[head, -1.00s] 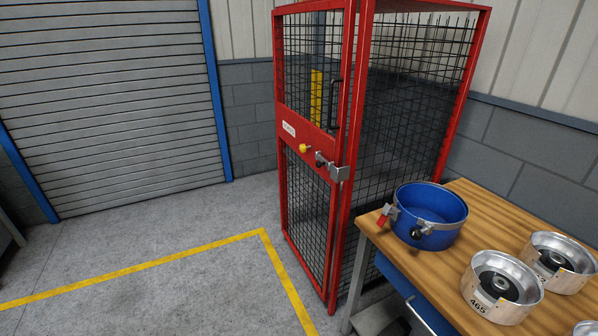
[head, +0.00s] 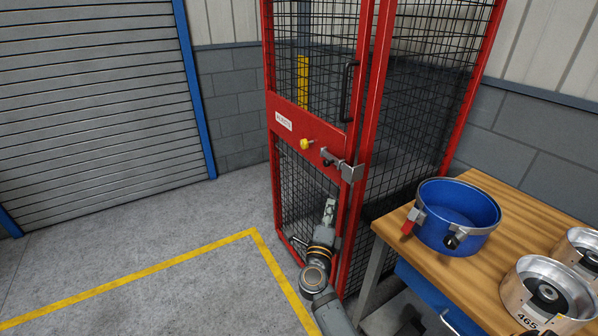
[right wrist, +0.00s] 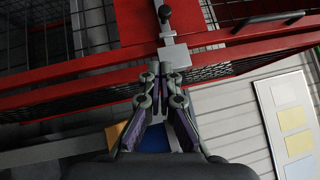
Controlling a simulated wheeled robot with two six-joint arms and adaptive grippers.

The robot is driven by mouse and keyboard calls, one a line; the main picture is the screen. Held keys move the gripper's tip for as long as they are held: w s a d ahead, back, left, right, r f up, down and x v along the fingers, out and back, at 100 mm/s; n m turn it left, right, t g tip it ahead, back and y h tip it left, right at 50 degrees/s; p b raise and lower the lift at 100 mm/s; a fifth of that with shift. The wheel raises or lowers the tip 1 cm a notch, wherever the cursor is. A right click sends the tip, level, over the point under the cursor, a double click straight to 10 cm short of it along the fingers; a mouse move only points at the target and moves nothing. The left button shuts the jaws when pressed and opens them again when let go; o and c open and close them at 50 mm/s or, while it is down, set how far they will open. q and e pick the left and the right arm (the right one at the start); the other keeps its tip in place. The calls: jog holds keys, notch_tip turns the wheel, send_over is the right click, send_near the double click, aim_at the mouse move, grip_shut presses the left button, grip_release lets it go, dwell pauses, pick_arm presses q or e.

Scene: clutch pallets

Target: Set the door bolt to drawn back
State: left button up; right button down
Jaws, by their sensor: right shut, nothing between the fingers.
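The door bolt (head: 340,167) is a grey metal piece with a dark knob, mounted on the red mid rail of the mesh cage door (head: 318,140). It reaches to the door's right edge, where a metal plate sits by the post. In the right wrist view the bolt's dark knob (right wrist: 164,14) shows at the top, above the pale metal plate (right wrist: 173,54). My right gripper (head: 331,203) is below the bolt in the head view, in front of the lower mesh. Its fingers (right wrist: 164,68) are shut and empty, tips near the plate; contact cannot be told. My left gripper is out of view.
A yellow knob (head: 306,144) is left of the bolt and a dark door handle (head: 348,92) above. A wooden bench (head: 400,222) stands right of the cage, carrying a blue drum (head: 457,218) and metal clutch parts (head: 545,295). The floor at left is clear.

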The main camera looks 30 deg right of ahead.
jog(key=w+a+r+p+x, duration=0.1)
jog(key=a+x, duration=0.1)
jog(key=x, duration=1.1)
jog(key=shift+w, duration=0.2)
